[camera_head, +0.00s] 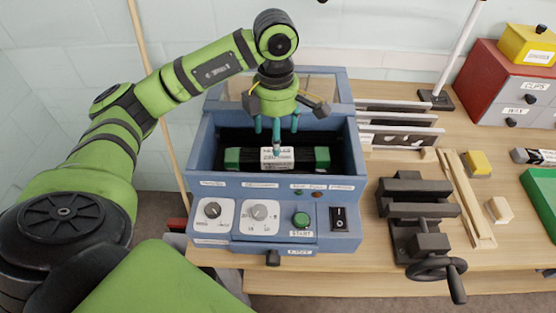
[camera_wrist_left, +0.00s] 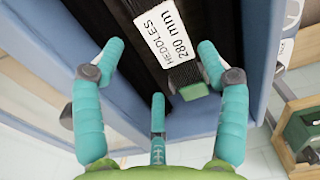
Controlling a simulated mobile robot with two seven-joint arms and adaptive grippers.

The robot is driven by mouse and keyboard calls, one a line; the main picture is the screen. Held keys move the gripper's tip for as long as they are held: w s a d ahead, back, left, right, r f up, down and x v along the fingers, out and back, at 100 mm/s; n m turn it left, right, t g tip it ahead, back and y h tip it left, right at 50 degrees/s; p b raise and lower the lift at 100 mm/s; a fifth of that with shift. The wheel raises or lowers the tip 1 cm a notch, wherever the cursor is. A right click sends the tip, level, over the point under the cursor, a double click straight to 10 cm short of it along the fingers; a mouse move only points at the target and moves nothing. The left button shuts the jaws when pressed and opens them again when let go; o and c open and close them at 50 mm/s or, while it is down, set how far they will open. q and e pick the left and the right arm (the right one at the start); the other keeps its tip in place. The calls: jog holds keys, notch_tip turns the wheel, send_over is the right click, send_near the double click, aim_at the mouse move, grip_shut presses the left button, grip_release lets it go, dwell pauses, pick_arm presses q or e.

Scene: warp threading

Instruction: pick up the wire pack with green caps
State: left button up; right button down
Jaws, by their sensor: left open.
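The wire pack with green caps (camera_head: 308,157) lies crosswise in the open well of a blue machine (camera_head: 275,194). It is dark, has a green cap at each end and a white label reading "HEDDLES 280 mm" in the left wrist view (camera_wrist_left: 160,40). In that view one green cap (camera_wrist_left: 194,91) shows beside the right finger. My left gripper (camera_head: 276,132), with teal fingers, is open and points down over the middle of the pack. One finger overlaps the label in the head view; whether it touches cannot be told. My right gripper is not in view.
The machine's front panel has knobs, a green button and a black switch (camera_head: 339,218). A dark vise (camera_head: 416,212) and upright metal plates (camera_head: 398,120) stand to the right. Red-and-grey drawers (camera_head: 512,85) are at the far right.

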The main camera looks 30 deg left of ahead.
pick_arm(q)
notch_tip(320, 180, down, 3)
jog(key=shift+d+r+p, duration=0.1)
jog(key=shift+p, duration=1)
notch_tip(320, 180, down, 2)
jog(key=shift+f+p, duration=0.2)
jog(key=shift+p, duration=0.1)
jog(key=shift+f, duration=0.4)
jog(key=shift+c, duration=1.2)
jog(key=c, duration=1.1)
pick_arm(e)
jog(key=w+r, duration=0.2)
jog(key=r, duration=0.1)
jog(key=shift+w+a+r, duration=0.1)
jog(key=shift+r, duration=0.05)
